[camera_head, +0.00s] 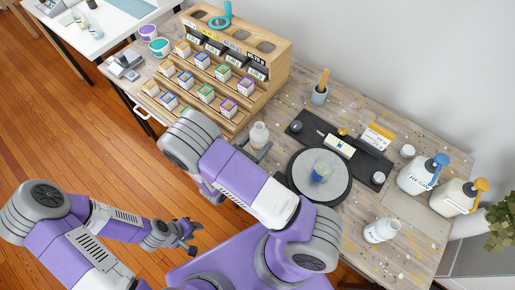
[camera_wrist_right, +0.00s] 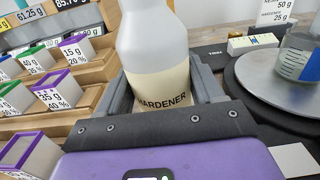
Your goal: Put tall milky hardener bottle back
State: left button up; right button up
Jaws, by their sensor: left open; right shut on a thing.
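The tall milky hardener bottle (camera_head: 258,134) is upright between the wooden rack and the round plate. In the right wrist view the bottle (camera_wrist_right: 158,75) shows a cream-coloured lower part with the label "HARDENER". My right gripper (camera_head: 260,152) is shut on it, with a grey finger on each side. I cannot tell whether its base touches the table. My left gripper (camera_head: 188,240) is open and empty, low at the left, over the floor in front of the table. Another white bottle (camera_head: 381,231) stands at the table's front right.
The wooden rack (camera_head: 278,72) holds small labelled boxes on steps. A resin jug (camera_head: 414,178) and an orange-pump jug (camera_head: 452,199) stand at the right. A grey cup (camera_head: 319,96) stands at the back.

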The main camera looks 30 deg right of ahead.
aim_at(253, 151)
jog(key=shift+f+b, duration=0.5)
jog(key=shift+f, duration=1.25)
jog(key=shift+f, duration=0.2)
jog(key=o, duration=1.3)
jog(key=shift+c, duration=0.2)
jog(key=shift+a+r, duration=0.1)
jog(key=shift+r, duration=0.15)
jog(key=v, duration=1.2)
jog(key=shift+b, duration=0.35)
jog(key=shift+f, duration=0.1)
